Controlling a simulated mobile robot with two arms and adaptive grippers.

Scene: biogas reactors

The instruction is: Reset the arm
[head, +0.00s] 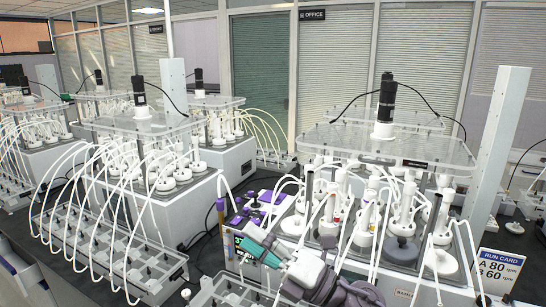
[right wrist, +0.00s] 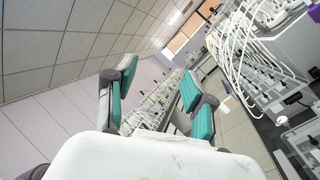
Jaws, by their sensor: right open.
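My right gripper (head: 252,243), with teal finger pads, is in the lower middle of the head view, in front of the nearest reactor (head: 385,150). It points to the left, and its arm comes in from the bottom edge. In the right wrist view the two fingers (right wrist: 160,78) stand wide apart with nothing between them. The view there is tilted, with ceiling tiles and a pale wall beyond the fingers. My left gripper is not in view.
A second reactor (head: 140,125) stands to the left, with white tubes arching to a clear rack (head: 105,255). A run card (head: 499,268) stands at the lower right. Tubes crowd the bench.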

